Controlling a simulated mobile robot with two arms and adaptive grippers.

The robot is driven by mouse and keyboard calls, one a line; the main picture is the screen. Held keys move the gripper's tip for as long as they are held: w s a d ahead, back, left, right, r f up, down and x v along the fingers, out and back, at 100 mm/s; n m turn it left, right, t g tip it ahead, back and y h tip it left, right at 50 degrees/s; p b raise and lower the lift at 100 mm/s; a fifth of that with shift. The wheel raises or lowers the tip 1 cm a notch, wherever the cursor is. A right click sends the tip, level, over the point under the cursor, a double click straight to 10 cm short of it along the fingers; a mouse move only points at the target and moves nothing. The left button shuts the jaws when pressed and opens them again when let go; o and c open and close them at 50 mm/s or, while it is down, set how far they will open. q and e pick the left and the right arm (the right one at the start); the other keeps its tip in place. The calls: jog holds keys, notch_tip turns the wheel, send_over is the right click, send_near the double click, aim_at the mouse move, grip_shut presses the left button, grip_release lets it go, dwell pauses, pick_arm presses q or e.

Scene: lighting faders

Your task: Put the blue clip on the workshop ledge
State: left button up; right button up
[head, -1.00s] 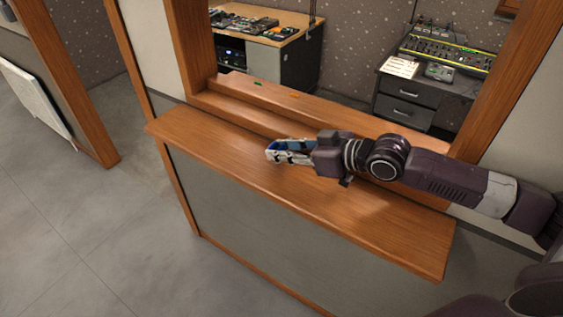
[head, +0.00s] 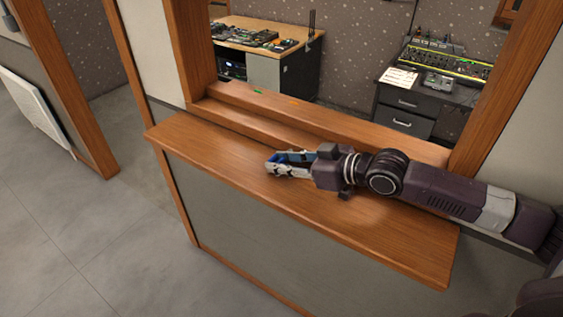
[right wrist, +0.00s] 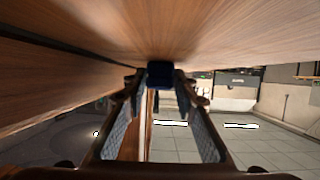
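The blue clip (head: 273,158) is small and partly hidden by the fingers in the head view. In the right wrist view the clip (right wrist: 159,72) sits between the fingertips, close against the wood. My right gripper (head: 271,164) is shut on it, low over the wide wooden ledge (head: 350,218). The right gripper (right wrist: 160,78) also shows in its wrist view, with a finger on each side of the clip. I cannot tell whether the clip touches the ledge. My left gripper is out of view.
Wooden posts frame the opening. Desks with electronic gear stand beyond. The ledge is bare left and right of the gripper.

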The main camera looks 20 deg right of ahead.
jog(key=shift+o, duration=1.4)
jog(key=shift+s+a+f, duration=0.1)
jog(key=shift+s+f, duration=0.1)
jog(key=shift+f, duration=0.3)
jog(key=shift+s+f, duration=0.15)
jog(key=shift+f, duration=0.3)
jog(key=shift+r, duration=0.1)
jog(key=shift+w+r, duration=0.15)
jog(key=shift+r, duration=0.25)
jog(key=shift+d+r+p, duration=0.2)
jog(key=shift+d+p, duration=0.1)
jog(key=shift+p, duration=0.1)
jog(key=p+v, duration=0.2)
jog(key=v, duration=0.2)
jog(key=r+p+v, duration=0.1)
jog(key=p+v, duration=0.2)
jog(key=v, duration=0.2)
jog(key=shift+a, duration=0.1)
jog(key=s+d+p, duration=0.1)
jog(key=p, duration=0.2)
jog(key=shift+r, duration=0.3)
jog(key=shift+s+d+p, duration=0.3)
jog(key=shift+s+p, duration=0.1)
jog(key=shift+p, duration=0.2)
